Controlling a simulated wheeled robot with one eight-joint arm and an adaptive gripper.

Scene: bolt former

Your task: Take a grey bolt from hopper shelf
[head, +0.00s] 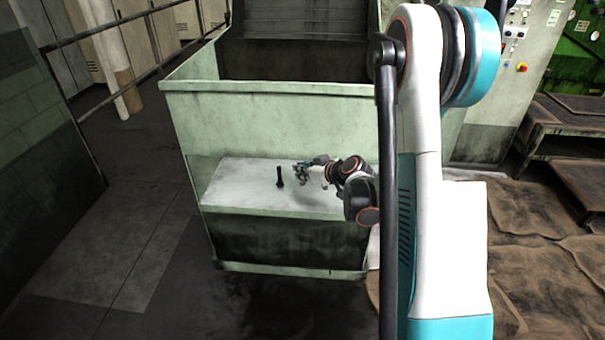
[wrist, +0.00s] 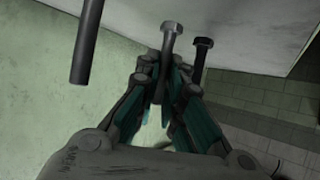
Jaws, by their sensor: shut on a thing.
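A grey bolt (wrist: 170,45) is between the fingers of my gripper (wrist: 163,100) in the wrist view, with its head beyond the fingertips. The fingers are shut on its shank. A darker bolt (wrist: 201,58) is just to its right, apart from it. In the head view, my gripper (head: 302,172) is over the pale hopper shelf (head: 235,185), and a dark bolt (head: 280,177) stands upright on the shelf to its left. The held bolt cannot be made out clearly there, and I cannot tell whether it touches the shelf.
The green hopper (head: 280,115) rises behind the shelf. A dark rod (wrist: 86,45) enters from the top left of the wrist view; I cannot tell what it is. The floor left of the hopper is clear. A dark metal bench (head: 560,130) stands at the right.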

